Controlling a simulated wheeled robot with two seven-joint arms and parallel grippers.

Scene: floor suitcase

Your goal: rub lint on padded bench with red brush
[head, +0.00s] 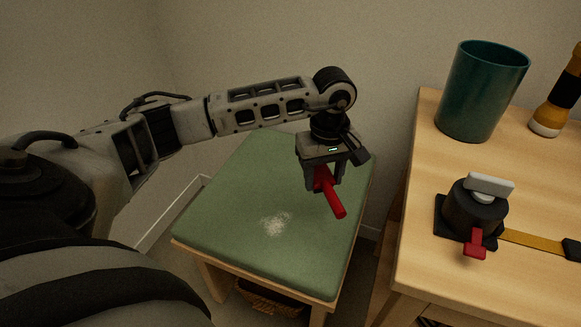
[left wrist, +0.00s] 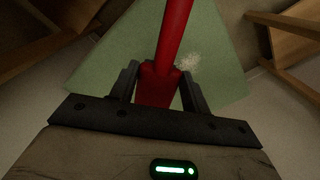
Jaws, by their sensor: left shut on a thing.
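The padded bench (head: 225,225) has a green cushion on a wooden frame. A pale patch of lint (head: 275,223) lies on the cushion, left of centre and towards the front. My left gripper (head: 323,182) is shut on the red brush (head: 332,198), over the right part of the cushion. The lint also shows in the left wrist view (left wrist: 189,62), just right of the brush (left wrist: 172,40). The brush appears raised above the cushion, apart from the lint. Its bristles cannot be made out. My right gripper does not show.
A wooden table (head: 415,215) stands at the right. A wicker basket (head: 268,298) sits under the bench.

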